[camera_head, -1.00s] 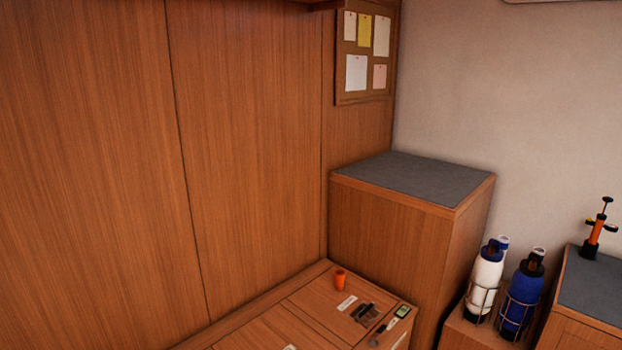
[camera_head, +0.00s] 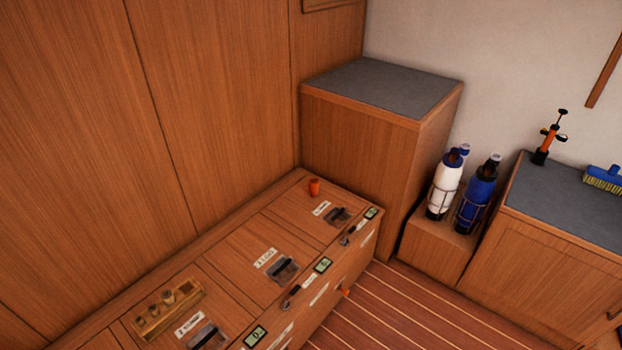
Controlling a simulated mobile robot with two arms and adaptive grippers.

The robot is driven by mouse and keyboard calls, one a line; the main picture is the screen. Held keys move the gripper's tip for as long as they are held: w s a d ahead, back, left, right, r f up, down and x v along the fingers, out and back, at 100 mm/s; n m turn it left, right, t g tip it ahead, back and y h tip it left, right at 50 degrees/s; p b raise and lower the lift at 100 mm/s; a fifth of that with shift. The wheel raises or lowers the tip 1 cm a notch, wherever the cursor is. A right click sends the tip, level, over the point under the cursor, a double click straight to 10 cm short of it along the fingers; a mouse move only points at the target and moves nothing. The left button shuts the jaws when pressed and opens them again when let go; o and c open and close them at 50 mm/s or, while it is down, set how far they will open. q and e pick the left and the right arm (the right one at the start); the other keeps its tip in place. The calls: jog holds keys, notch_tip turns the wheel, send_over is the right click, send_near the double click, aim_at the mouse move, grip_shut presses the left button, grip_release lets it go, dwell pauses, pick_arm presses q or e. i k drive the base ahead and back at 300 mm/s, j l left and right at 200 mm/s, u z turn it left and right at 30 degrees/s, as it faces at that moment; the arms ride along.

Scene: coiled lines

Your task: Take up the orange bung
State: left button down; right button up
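The orange bung (camera_head: 314,187) is a small tapered plug. It stands on the far end of the low wooden locker top (camera_head: 235,240), close to the tall cabinet in the corner. Nothing covers it in the head view. Neither of my grippers shows in this view, so I cannot see where they are relative to the bung.
A wooden rack (camera_head: 168,311) with several brown plugs sits on the locker's near part. A small orange item (camera_head: 345,292) shows at the locker's front. A tall grey-topped cabinet (camera_head: 380,90) stands behind; bottles (camera_head: 445,187) stand right of it. Striped floor (camera_head: 400,310) is clear.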

aim_at(313, 183)
jog(key=i+l+u, duration=0.15)
jog(key=u, duration=0.2)
jog(key=i+l+u, duration=0.1)
jog(key=u, duration=0.25)
jog(key=l+u, duration=0.3)
jog(key=i+l, duration=0.05)
